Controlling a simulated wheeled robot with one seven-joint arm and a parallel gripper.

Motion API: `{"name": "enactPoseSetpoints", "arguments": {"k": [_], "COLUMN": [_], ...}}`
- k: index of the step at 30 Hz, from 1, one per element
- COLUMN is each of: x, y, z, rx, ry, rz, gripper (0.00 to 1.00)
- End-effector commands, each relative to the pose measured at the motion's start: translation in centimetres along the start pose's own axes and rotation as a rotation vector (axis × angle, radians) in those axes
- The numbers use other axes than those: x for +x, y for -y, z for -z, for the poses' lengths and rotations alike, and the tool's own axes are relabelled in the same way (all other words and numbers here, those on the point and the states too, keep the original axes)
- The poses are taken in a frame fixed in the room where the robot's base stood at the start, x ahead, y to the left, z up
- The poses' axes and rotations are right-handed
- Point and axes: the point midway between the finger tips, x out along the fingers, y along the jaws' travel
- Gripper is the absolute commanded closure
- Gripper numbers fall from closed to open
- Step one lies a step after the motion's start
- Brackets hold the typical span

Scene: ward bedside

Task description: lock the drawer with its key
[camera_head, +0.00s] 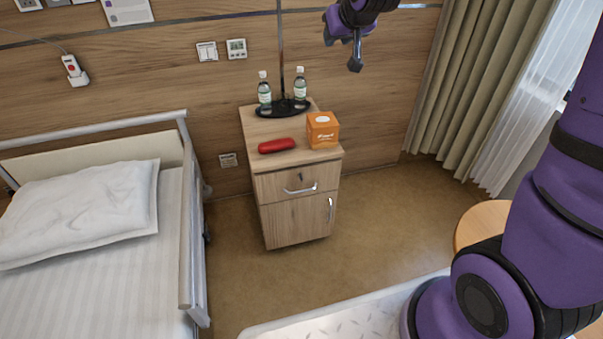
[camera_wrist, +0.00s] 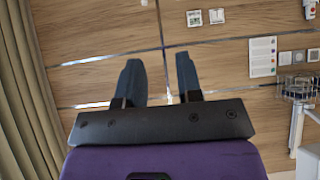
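The bedside cabinet (camera_head: 262,214) stands against the wall right of the bed. Its upper drawer (camera_head: 273,185) looks closed, with a curved silver handle (camera_head: 300,190). A small dark mark (camera_head: 300,177) above the handle is at the lock's place; it is too small to tell whether a key is in it. My gripper (camera_head: 342,52) is high in front of the wall, above and right of the cabinet, far from the drawer. In the wrist view its two fingers (camera_wrist: 158,62) are apart with only wall between them. The cabinet is not in the wrist view.
On the cabinet top are two bottles on a black tray (camera_head: 271,113), a red case (camera_head: 276,146) and an orange box (camera_head: 323,130). The bed (camera_head: 95,270) is at left. A round wooden table (camera_head: 478,224) is at right. Floor before the cabinet is clear.

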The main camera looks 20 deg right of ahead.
Motion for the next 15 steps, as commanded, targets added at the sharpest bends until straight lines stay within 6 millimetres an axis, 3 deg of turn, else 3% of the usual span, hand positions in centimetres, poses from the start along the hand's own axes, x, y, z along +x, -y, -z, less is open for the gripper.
{"name": "enactPoseSetpoints", "arguments": {"k": [1, 8, 15], "x": [2.1, 10.7, 19.5], "y": [0.1, 0.6, 1.1], "z": [0.1, 0.5, -1.0], "rx": [-0.001, -0.004, -0.003], "ry": [-0.011, -0.099, -0.191], "rz": [0.002, 0.009, 0.014], "gripper": [0.67, 0.67, 0.67]}}
